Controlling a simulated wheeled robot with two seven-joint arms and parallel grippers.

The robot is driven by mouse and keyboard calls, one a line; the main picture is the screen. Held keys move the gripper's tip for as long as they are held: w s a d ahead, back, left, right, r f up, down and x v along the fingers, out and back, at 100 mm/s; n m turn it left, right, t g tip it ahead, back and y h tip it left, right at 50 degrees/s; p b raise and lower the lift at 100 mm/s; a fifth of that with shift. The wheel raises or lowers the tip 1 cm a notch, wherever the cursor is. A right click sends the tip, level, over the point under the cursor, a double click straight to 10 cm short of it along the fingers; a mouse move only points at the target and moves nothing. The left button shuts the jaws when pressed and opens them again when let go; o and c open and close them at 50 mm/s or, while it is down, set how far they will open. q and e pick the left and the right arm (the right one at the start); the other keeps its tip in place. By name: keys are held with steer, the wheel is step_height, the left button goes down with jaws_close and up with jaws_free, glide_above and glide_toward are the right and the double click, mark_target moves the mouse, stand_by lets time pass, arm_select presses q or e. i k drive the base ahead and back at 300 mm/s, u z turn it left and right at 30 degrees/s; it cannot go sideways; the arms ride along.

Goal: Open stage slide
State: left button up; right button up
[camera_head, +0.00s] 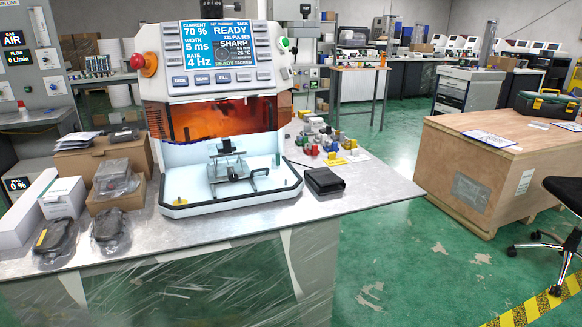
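A white benchtop machine (222,90) with a lit screen (218,45) stands on the metal table. The screen reads READY, 70 %, 5 ms and 4 Hz. An orange see-through window (212,118) covers the upper part of its work chamber. Below it the chamber front is open. A small metal stage fixture (228,168) with dark bars sits on the pale chamber floor. I cannot tell which part of it is the slide or how far it is drawn out. Neither of my grippers is in view.
A red emergency knob (137,61) sticks out at the machine's upper left. Boxes (103,155) and bagged dark parts (55,238) crowd the table's left. A black case (323,181) and several coloured pieces (325,140) lie right. A wooden crate (490,165) stands across the floor.

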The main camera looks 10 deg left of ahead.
mark_target(217, 173)
steer(key=i, duration=0.55)
steer(key=u, duration=0.85)
